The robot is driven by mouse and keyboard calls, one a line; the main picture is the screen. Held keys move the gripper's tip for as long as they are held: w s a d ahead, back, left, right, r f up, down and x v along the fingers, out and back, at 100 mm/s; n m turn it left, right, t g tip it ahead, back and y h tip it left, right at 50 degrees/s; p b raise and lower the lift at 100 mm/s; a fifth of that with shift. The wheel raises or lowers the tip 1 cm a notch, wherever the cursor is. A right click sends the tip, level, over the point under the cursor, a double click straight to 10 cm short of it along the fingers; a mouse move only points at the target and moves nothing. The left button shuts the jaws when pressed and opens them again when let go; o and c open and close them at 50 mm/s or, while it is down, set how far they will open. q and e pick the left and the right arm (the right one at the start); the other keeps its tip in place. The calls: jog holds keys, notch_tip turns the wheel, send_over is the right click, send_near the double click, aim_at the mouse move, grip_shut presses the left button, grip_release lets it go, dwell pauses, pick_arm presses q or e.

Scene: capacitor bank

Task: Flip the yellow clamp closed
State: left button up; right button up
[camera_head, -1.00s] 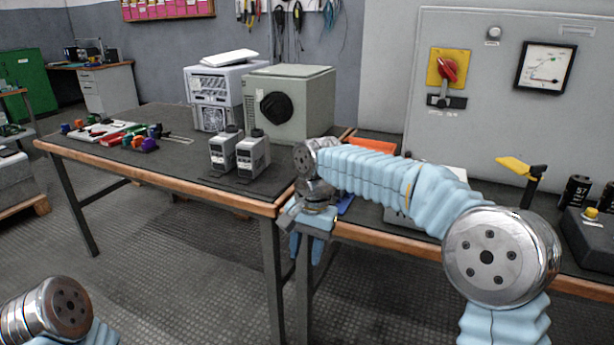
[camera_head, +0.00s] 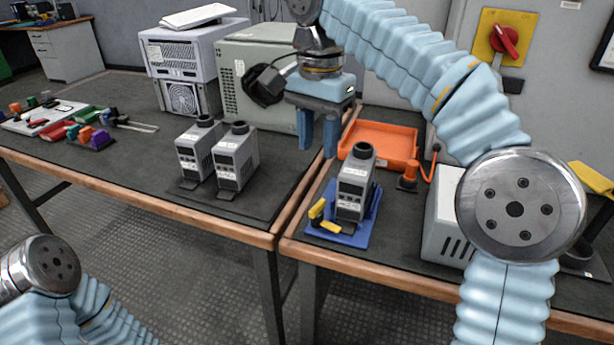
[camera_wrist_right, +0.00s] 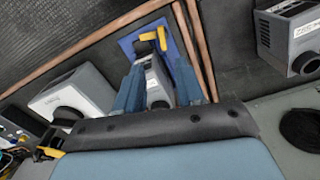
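The yellow clamp (camera_head: 316,211) sits at the front left of a blue base plate (camera_head: 354,236), beside a grey capacitor unit (camera_head: 354,188) standing upright on it. One yellow part points up and another lies toward the unit. In the right wrist view the clamp (camera_wrist_right: 162,39) shows beyond the fingers, on the blue plate (camera_wrist_right: 177,53). My right gripper (camera_head: 318,150) hangs fingers down, open and empty, above and behind the plate, apart from the clamp. Its fingers (camera_wrist_right: 158,88) show spread in the right wrist view. My left arm shows at the lower left; its gripper is out of view.
An orange tray (camera_head: 380,139) lies behind the plate. A grey box (camera_head: 442,230) stands to its right, partly behind my right arm. Two more grey units (camera_head: 237,158) stand on the left table, with a large grey-green cabinet (camera_head: 255,85) behind them.

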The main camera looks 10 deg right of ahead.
aim_at(316, 207)
jog(key=f+b, duration=0.2)
jog(key=f, duration=0.5)
jog(key=f+b, duration=0.2)
jog(key=f, duration=0.4)
jog(key=shift+w+f, duration=0.2)
jog(key=shift+f, duration=0.2)
grip_shut()
